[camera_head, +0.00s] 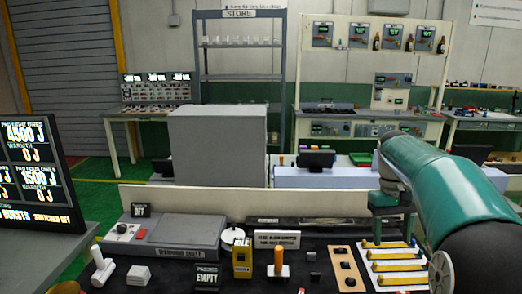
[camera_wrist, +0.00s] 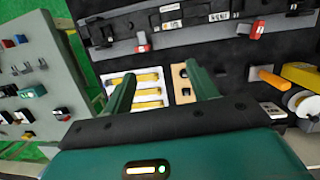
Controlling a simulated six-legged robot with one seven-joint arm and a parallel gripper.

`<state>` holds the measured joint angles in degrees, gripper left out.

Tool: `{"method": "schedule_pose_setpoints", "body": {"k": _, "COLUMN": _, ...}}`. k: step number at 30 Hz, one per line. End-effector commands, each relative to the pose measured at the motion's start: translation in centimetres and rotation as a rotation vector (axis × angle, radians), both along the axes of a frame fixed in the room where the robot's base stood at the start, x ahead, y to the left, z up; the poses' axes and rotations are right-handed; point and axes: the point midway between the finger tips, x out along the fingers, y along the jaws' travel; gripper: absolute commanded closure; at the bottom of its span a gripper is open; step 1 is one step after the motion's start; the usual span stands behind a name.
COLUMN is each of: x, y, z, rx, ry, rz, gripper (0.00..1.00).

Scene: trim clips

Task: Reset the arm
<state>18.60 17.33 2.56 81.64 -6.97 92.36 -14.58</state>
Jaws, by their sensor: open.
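My teal arm (camera_head: 430,180) reaches in from the right in the head view. My gripper (camera_head: 391,232) points down above the back of a white tray (camera_head: 398,275) holding several yellow strips. In the wrist view the two green fingers of my gripper (camera_wrist: 163,85) stand wide apart, with nothing held between them. The white tray (camera_wrist: 130,78) and a tan board (camera_wrist: 183,92) with dark pieces show beyond and between the fingers. The tan board (camera_head: 347,268) lies left of the tray in the head view.
A grey warming shelf (camera_head: 178,235) sits at the bench's left, beside a yellow box (camera_head: 242,258) and an orange-handled tool (camera_head: 278,262). A dark scoreboard (camera_head: 35,175) stands far left. A low pale wall (camera_head: 240,200) edges the bench's back.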

Motion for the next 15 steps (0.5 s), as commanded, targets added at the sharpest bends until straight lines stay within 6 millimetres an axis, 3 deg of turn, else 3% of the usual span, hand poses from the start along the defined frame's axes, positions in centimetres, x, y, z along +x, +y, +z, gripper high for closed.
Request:
{"method": "schedule_pose_setpoints", "body": {"k": 6, "x": -4.6, "y": 5.3, "z": 2.1, "rx": -0.029, "ry": -0.163, "rz": 0.023, "gripper": 0.42}}
{"method": "schedule_pose_setpoints", "body": {"k": 15, "x": -11.7, "y": 11.1, "z": 2.0, "rx": -0.03, "ry": -0.387, "rz": 0.038, "gripper": 0.42}}
